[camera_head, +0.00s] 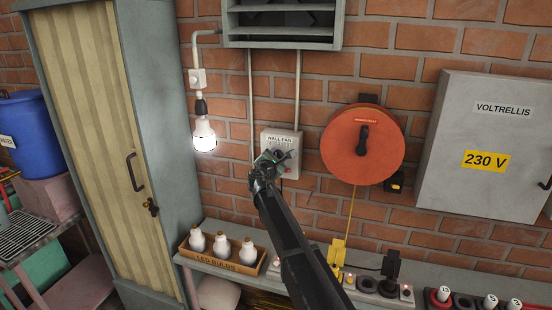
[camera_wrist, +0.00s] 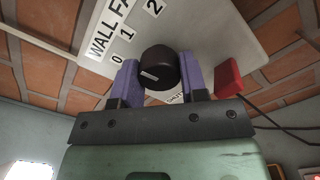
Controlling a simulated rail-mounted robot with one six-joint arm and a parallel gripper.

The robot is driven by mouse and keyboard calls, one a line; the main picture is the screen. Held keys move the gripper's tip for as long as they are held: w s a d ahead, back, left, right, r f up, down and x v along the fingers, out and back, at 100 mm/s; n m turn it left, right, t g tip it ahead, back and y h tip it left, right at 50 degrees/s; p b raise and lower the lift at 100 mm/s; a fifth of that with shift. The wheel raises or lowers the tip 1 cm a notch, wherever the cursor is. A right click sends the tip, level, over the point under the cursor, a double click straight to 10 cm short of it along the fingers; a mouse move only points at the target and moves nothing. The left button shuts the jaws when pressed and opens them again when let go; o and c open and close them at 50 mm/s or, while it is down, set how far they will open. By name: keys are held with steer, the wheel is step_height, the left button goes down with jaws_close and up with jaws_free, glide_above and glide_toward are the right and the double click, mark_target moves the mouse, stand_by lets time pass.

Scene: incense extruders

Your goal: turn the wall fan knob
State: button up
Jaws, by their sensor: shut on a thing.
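The wall fan knob (camera_wrist: 161,64) is a round black knob with a short white mark on its face. It sits on the white wall fan control box (camera_head: 281,136), with the figures 0, 1 and 2 printed beside it in the wrist view. My gripper (camera_wrist: 158,72) has its two purple fingers on opposite sides of the knob, shut on it. Which figure the mark points at is hard to tell. In the head view my gripper (camera_head: 270,159) is against the box and hides the knob. The wall fan (camera_head: 283,18) hangs above, behind grey slats.
A red block (camera_wrist: 229,75) stands out from the box, right of my gripper. A lit bulb (camera_head: 204,134) hangs to the left, an orange reel (camera_head: 362,145) to the right. Below is a shelf with a LED bulbs box (camera_head: 222,263), several sockets and switches.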

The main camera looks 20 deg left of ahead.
steer(key=shift+m, duration=0.4)
steer(key=o, duration=0.9)
steer(key=shift+o, duration=0.2)
steer(key=s, duration=1)
steer(key=shift+s+d, duration=0.35)
steer(key=shift+s, duration=0.05)
